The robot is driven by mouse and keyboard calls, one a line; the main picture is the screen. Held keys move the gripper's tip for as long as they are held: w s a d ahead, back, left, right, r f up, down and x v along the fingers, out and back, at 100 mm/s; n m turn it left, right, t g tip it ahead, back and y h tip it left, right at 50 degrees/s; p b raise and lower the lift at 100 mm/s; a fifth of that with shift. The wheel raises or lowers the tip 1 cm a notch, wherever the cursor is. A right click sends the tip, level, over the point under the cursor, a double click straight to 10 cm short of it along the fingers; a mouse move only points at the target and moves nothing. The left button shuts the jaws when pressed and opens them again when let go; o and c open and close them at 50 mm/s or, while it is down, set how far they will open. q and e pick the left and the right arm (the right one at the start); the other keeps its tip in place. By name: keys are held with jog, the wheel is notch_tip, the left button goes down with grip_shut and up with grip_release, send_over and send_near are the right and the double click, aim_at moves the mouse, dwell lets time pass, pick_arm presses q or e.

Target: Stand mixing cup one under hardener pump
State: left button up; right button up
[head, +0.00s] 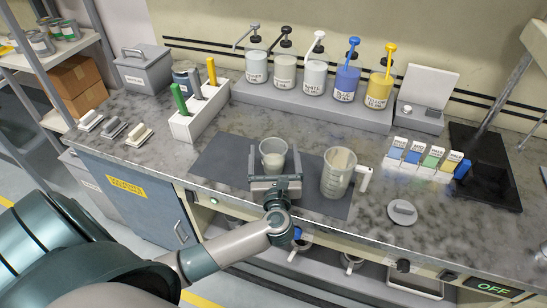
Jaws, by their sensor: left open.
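A small clear cup (272,152) with pale contents stands on the dark mat, toward the front of the bench; I cannot read a number on it. My left gripper (275,168) is open, with one finger on each side of this cup; whether they touch it I cannot tell. Several pump bottles stand in a row on a grey step at the back. The two leftmost are a pale bottle with a grey pump (257,67) and a pale bottle with a dark pump (285,70); their labels are too small to read surely. My right gripper is not in view.
A larger clear jug (338,174) with a white handle stands right of the cup. A white block (198,122) holds coloured handles at left. A row of small labelled boxes (423,160) and a grey lid (402,211) are at right. The mat (224,157) is bare left of the cup.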

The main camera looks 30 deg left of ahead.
aim_at(273, 141)
pick_arm(q)
jog(key=shift+w+a+r+p, duration=0.3)
jog(key=shift+w+a+p, duration=0.1)
jog(key=shift+w+p, duration=0.15)
jog(key=p+x, duration=0.1)
jog(key=x, duration=0.1)
jog(key=shift+w+a+r+p, duration=0.1)
jog(key=shift+w+a+p, duration=0.2)
jog(key=shift+p, duration=0.1)
jog(key=shift+w+a+f, duration=0.25)
jog(key=shift+w+a, duration=0.05)
jog(key=shift+w, duration=0.1)
jog(key=c, duration=1.3)
jog(key=shift+r, duration=0.1)
